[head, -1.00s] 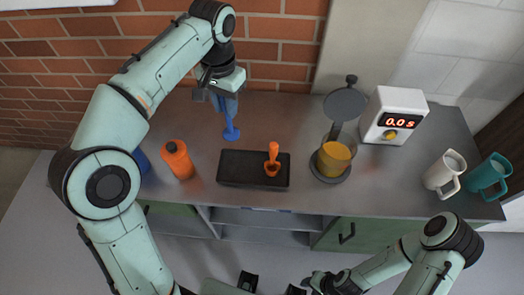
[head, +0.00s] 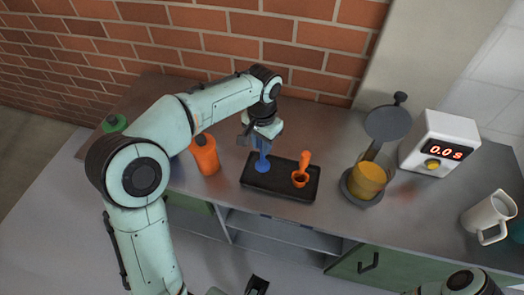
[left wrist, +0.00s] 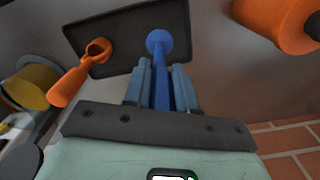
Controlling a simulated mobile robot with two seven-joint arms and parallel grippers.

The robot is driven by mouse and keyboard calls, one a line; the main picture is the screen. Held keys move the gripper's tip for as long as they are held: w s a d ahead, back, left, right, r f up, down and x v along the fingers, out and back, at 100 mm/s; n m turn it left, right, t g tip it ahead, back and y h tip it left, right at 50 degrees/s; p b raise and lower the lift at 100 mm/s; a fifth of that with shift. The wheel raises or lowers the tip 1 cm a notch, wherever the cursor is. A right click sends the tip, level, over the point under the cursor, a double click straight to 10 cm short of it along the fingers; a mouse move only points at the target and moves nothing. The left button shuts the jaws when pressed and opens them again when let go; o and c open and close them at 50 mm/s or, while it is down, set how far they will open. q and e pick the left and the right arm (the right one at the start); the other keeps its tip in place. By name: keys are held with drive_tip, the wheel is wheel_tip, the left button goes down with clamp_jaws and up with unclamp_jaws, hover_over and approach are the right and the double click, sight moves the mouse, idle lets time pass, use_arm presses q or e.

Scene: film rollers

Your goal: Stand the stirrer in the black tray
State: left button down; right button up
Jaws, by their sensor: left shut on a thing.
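The blue stirrer (head: 262,162) is upright, with its round foot over the left part of the black tray (head: 285,189). My left gripper (head: 262,137) is shut on its shaft from above. In the left wrist view the stirrer (left wrist: 159,45) runs between the two fingers of the gripper (left wrist: 162,85), its disc end in front of the black tray (left wrist: 120,15). I cannot tell whether the foot touches the tray floor.
An orange scoop (head: 303,170) stands in the tray's right part. An orange bottle (head: 205,155) is left of the tray. A glass jar with yellow contents (head: 368,180), a white timer (head: 438,143) and a white mug (head: 490,217) are to the right.

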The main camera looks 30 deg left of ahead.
sight(262, 165)
use_arm(q)
drive_tip(key=shift+f, duration=1.85)
drive_tip(key=c, duration=0.9)
unclamp_jaws()
drive_tip(key=shift+b, duration=0.3)
wheel_tip(262, 165, up, 12)
drive_tip(key=shift+r+p, duration=0.15)
drive_tip(key=shift+p, duration=1.1)
